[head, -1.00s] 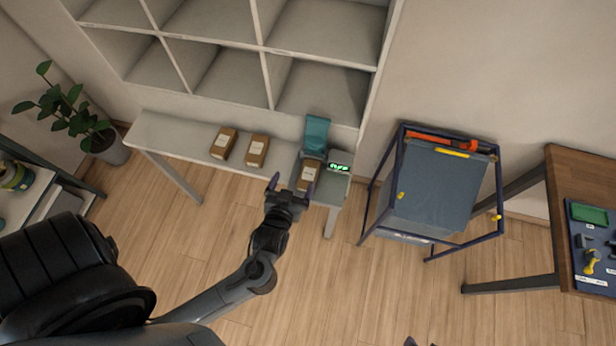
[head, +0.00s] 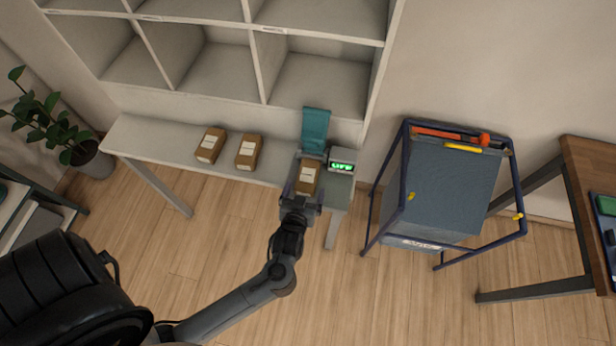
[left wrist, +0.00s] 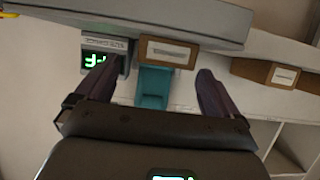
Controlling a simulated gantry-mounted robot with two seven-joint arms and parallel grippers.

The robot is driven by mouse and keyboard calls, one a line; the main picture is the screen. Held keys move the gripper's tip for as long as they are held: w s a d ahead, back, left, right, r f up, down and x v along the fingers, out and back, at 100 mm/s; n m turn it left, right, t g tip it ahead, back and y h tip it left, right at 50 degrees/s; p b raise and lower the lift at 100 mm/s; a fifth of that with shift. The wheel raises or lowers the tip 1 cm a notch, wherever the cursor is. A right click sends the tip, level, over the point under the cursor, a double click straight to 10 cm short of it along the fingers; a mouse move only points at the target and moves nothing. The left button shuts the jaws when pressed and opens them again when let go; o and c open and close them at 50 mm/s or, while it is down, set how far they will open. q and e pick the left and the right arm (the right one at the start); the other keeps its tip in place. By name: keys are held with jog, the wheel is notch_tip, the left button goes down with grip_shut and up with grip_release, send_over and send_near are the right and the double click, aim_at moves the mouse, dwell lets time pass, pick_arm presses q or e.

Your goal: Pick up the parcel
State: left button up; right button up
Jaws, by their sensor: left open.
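A brown parcel (head: 307,178) with a white label lies on a grey unit with a lit green display (head: 342,166), at the right end of the shelf's ledge. In the left wrist view the parcel (left wrist: 167,52) lies beyond my fingertips. My left gripper (head: 305,190) is open, its fingers at either side of the parcel's near end in the head view. In the left wrist view the gripper (left wrist: 156,75) shows a gap between its fingers with nothing held. My right gripper is out of view.
Two more brown parcels (head: 210,145) (head: 249,152) lie to the left on the pale ledge (head: 150,137). Empty cubbies (head: 315,85) stand above. A blue-framed cart (head: 440,190) stands to the right.

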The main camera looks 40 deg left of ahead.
aim_at(306, 181)
pick_arm(q)
jog(key=shift+a+b+x, duration=0.25)
jog(key=shift+b+x, duration=0.15)
jog(key=shift+x, duration=2.35)
jog(key=shift+r, duration=0.15)
jog(key=shift+s, duration=0.1)
jog(key=c, duration=1.1)
jog(key=shift+c, duration=0.2)
jog(key=shift+r, duration=0.1)
